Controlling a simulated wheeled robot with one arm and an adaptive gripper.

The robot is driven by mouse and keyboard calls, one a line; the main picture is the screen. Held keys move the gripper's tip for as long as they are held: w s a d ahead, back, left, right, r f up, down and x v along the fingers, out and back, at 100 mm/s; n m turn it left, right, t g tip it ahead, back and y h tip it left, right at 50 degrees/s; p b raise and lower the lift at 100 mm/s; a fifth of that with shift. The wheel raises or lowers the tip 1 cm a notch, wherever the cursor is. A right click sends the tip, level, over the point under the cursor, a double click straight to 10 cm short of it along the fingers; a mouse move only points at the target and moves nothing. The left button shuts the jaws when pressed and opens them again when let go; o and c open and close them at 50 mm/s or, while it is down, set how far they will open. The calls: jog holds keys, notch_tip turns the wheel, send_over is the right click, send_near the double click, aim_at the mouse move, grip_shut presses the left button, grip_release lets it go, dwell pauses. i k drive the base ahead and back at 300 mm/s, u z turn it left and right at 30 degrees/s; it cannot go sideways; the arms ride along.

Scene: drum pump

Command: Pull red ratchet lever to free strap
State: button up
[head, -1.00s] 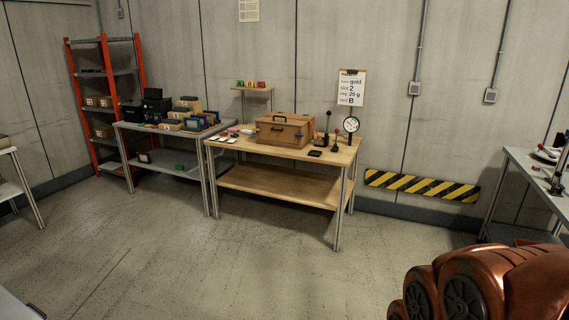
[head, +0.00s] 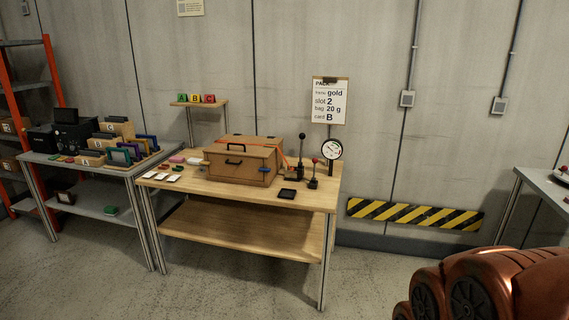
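A wooden box (head: 240,162) with a dark handle on its front stands on the wooden workbench (head: 200,190). A thin orange strip that may be the strap (head: 285,160) shows at the box's right side; its full path is too small to tell. A small red-knobbed lever (head: 313,172) stands upright on the bench to the right of the box. A taller black-knobbed lever (head: 300,150) stands just behind and left of it. I cannot tell which part is the ratchet. My gripper is out of view; copper-coloured parts of my arm fill the lower right corner.
A grey table (head: 90,170) with boxes adjoins on the left. The floor to the bench's right is clear.

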aim_at(315, 161)
jog(key=u, duration=0.1)
jog(key=i, duration=0.95)
jog(key=u, duration=0.9)
jog(key=i, duration=2.25)
jog(key=z, duration=0.95)
